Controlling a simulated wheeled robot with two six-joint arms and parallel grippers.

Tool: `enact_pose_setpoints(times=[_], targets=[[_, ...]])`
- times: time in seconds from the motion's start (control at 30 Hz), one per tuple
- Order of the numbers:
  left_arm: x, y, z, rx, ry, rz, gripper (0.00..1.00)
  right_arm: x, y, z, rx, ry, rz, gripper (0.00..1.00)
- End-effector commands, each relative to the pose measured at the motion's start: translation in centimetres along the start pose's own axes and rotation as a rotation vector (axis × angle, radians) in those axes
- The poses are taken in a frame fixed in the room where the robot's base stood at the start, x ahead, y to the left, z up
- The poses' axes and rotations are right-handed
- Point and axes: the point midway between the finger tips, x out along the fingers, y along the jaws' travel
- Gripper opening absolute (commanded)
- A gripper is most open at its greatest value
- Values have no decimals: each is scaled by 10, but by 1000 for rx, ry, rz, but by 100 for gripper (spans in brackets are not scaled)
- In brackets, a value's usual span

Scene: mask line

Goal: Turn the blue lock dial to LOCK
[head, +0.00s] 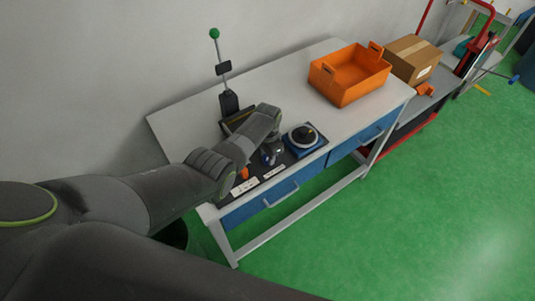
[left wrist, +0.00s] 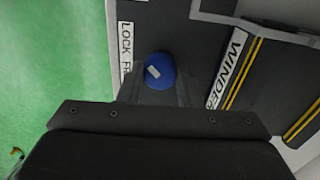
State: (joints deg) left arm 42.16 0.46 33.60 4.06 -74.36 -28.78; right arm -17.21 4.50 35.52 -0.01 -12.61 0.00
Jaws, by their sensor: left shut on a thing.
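The blue lock dial (left wrist: 159,71) is round, with a short white mark on its face. It sits on a dark panel beside a white label (left wrist: 126,45) of which "LOCK FR" can be read; the rest is hidden by my gripper. My left gripper (left wrist: 157,85) is over the dial and shut on it, its fingers partly hidden by the gripper body. In the head view my left gripper (head: 270,155) reaches down to the panel on the bench, and the dial is hard to make out there. My right gripper is not in view.
On the bench (head: 310,95), a blue unit with a round black-and-white top (head: 302,137) stands right of my gripper. An orange crate (head: 350,75) and a cardboard box (head: 412,58) are farther right. The green floor is clear in front.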

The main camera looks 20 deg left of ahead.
Motion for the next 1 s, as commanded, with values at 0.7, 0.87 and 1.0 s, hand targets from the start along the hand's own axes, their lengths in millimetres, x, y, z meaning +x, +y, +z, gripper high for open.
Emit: enact_pose_setpoints(times=[0.7, 0.87, 1.0], targets=[[-1, -1, -1, 34, 3, -2, 48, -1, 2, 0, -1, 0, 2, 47], [-1, 0, -1, 33, 2, -2, 54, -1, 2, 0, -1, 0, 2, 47], [0, 0, 0, 33, 1, -1, 54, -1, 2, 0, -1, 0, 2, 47]])
